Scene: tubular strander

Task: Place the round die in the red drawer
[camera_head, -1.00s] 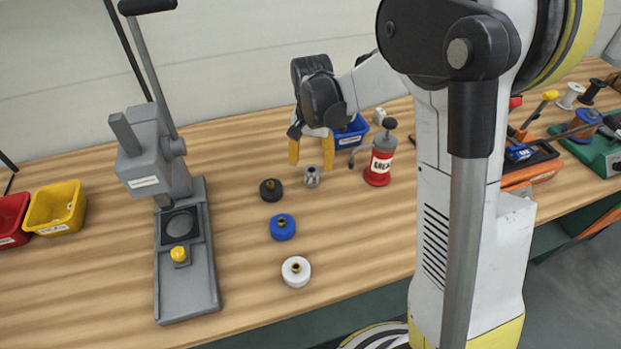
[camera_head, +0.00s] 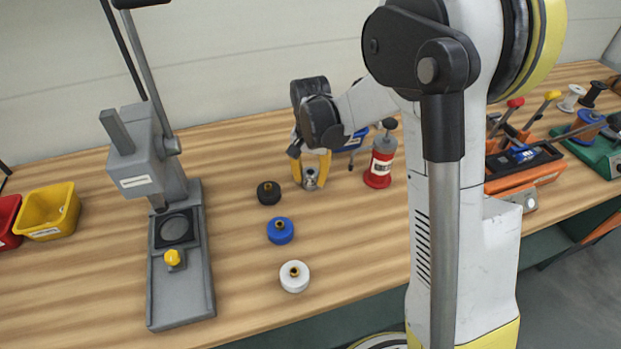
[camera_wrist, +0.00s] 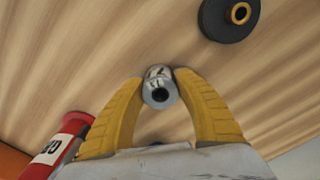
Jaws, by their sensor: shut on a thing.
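My gripper (camera_head: 311,180) has its yellow fingers shut on a small grey metal cylinder with a hole, which looks like the round die (camera_head: 311,184), at the tabletop. In the wrist view the die (camera_wrist: 158,85) sits between the fingertips, its dark hole facing the camera and dark marks on its side. Whether it touches the table is unclear. A red bin (camera_head: 8,222) is at the left edge, partly cut off; I cannot tell whether it is the red drawer.
Black (camera_head: 269,193), blue (camera_head: 281,231) and white (camera_head: 294,276) discs with brass centres stand left and in front of the gripper. A red grease can (camera_head: 380,163) is close on the right. A grey press (camera_head: 185,270) and a yellow bin (camera_head: 50,212) are further left.

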